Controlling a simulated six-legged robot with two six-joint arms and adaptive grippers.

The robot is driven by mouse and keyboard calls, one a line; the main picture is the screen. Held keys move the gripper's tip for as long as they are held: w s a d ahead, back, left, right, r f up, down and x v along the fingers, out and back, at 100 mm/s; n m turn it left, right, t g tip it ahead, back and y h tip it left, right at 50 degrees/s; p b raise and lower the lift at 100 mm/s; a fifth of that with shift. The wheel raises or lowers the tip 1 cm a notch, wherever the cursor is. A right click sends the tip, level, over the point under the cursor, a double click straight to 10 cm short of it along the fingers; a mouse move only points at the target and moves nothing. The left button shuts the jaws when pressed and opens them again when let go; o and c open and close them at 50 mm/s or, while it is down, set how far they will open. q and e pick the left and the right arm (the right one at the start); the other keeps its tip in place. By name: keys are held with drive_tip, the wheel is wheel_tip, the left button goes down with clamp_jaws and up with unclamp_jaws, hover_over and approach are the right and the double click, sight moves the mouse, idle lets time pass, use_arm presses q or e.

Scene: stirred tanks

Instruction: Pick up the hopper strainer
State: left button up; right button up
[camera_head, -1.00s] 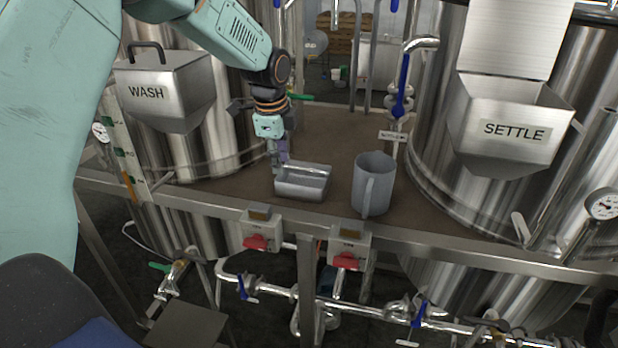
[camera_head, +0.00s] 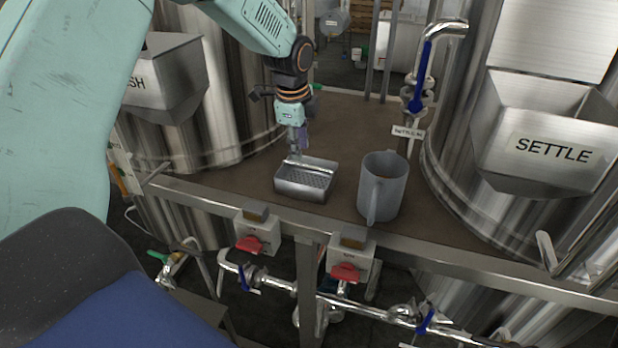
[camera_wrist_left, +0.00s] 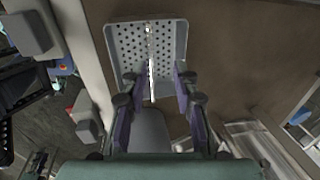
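The hopper strainer is a small grey metal box with a perforated floor (camera_head: 305,181), standing on the brown deck between the two tanks. In the left wrist view the strainer (camera_wrist_left: 128,48) lies just ahead, with a bright thin bar along its middle and towards me. My left gripper (camera_head: 297,154) points down at the strainer's far left rim. In the left wrist view its two fingers (camera_wrist_left: 154,88) stand apart on either side of the bar's near end. I cannot tell whether they touch it. My right gripper is not in view.
A grey mug (camera_head: 383,186) stands just right of the strainer. The SETTLE hopper (camera_head: 548,140) and its tank are at the right, and the WASH hopper (camera_head: 165,85) at the left. A metal rail (camera_head: 400,238) with switch boxes runs along the deck's front.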

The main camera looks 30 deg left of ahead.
sight(300, 164)
use_arm(q)
drive_tip(key=shift+s+d+f, duration=0.2)
drive_tip(key=shift+s+f, duration=0.1)
drive_tip(key=shift+f, duration=0.45)
drive_tip(key=f, duration=0.3)
drive_tip(key=f+p, duration=0.1)
drive_tip(key=shift+w+a+f, duration=0.3)
drive_tip(key=shift+w, duration=0.05)
drive_tip(key=shift+s+d+r, duration=0.25)
drive_tip(key=shift+c, duration=1.4)
drive_tip(key=shift+a, duration=0.1)
drive_tip(key=c, duration=0.3)
drive_tip(key=shift+w+f, duration=0.2)
drive_tip(key=shift+w, duration=0.05)
clamp_jaws()
drive_tip(key=shift+r, duration=0.1)
